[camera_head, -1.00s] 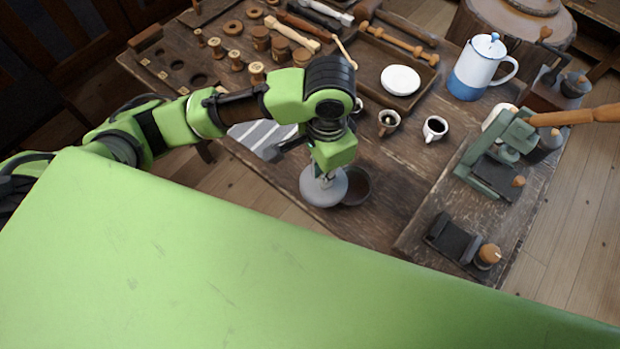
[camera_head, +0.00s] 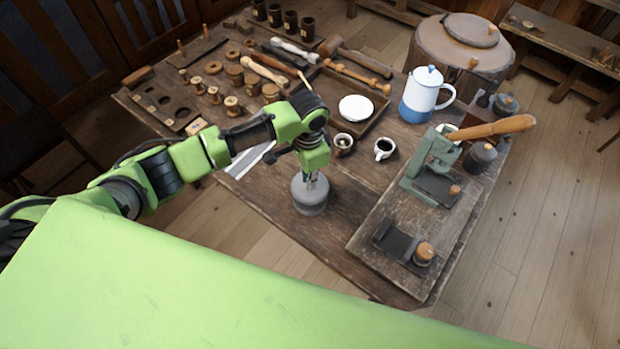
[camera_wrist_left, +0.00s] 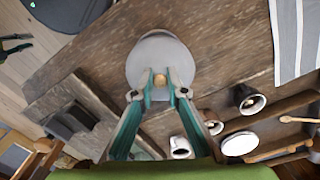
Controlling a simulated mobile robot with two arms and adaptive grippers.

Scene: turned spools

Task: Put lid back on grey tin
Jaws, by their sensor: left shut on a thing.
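The grey tin (camera_head: 312,209) stands upright on the wooden table near its front edge. The round grey lid (camera_head: 299,185) sits over the tin's mouth and hides its inside. From these views the lid looks level and in line with the tin, but I cannot tell whether it is fully seated. My left gripper (camera_head: 313,179) points down from above and is shut on the lid's small wooden knob. In the left wrist view the knob (camera_wrist_left: 160,79) shows at the fingertips, with the lid (camera_wrist_left: 159,50) spread around it and covering the tin. My right gripper is not in view.
Two small cups, one with a dark drink (camera_head: 384,149) and a brown one (camera_head: 342,144), stand behind the tin. A wooden tray (camera_head: 367,124) holds a white dish (camera_head: 356,108). A green press (camera_head: 428,175) stands at right. Bare table lies right of the tin.

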